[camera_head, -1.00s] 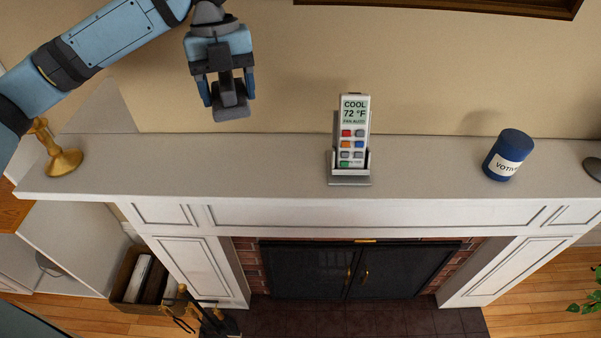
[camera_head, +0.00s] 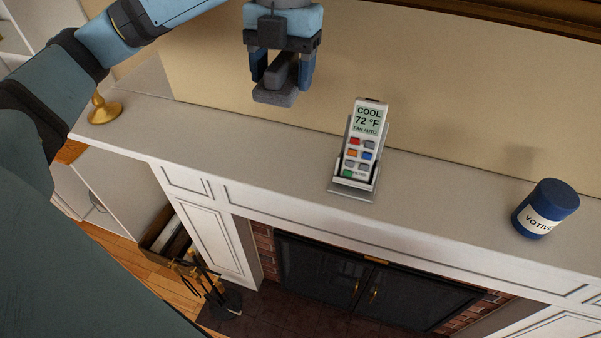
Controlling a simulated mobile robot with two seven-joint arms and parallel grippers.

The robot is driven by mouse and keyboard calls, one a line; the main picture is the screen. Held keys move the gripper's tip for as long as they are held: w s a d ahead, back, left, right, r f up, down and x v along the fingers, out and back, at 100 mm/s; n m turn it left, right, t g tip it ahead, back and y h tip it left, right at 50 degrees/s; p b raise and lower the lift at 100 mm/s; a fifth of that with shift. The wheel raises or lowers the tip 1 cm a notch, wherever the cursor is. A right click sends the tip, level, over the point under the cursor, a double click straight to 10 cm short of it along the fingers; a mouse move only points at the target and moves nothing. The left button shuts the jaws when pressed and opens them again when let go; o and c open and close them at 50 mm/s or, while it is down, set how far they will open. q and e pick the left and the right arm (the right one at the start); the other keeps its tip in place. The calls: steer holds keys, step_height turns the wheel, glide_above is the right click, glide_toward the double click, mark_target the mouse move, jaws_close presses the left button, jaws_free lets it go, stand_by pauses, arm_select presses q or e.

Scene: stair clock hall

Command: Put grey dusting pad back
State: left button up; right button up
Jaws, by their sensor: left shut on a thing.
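The grey dusting pad (camera_head: 275,93) is a small dark grey block with a raised grip. My left gripper (camera_head: 281,73) is shut on that grip and holds the pad in the air. In the picture they show above the mantel shelf (camera_head: 230,132), left of the remote in its stand, with the pad apart from both. My right gripper is not in view.
A white remote (camera_head: 361,140) stands in a grey holder (camera_head: 350,190) mid-mantel. A blue votive candle (camera_head: 545,208) stands at the right and a brass candlestick (camera_head: 103,109) at the left end. Fire tools (camera_head: 215,292) stand by the fireplace below. The shelf between candlestick and remote is bare.

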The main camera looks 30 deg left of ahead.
arm_select(q)
steer(key=shift+d+f, duration=0.1)
steer(key=shift+f, duration=0.3)
glide_above(286, 177)
steer(key=f, duration=1.4)
steer(key=shift+w+b, duration=0.2)
steer(key=shift+b, duration=0.1)
steer(key=shift+f, duration=2.55)
steer(key=shift+f, duration=0.15)
steer(key=o, duration=0.9)
steer(key=shift+c, duration=0.2)
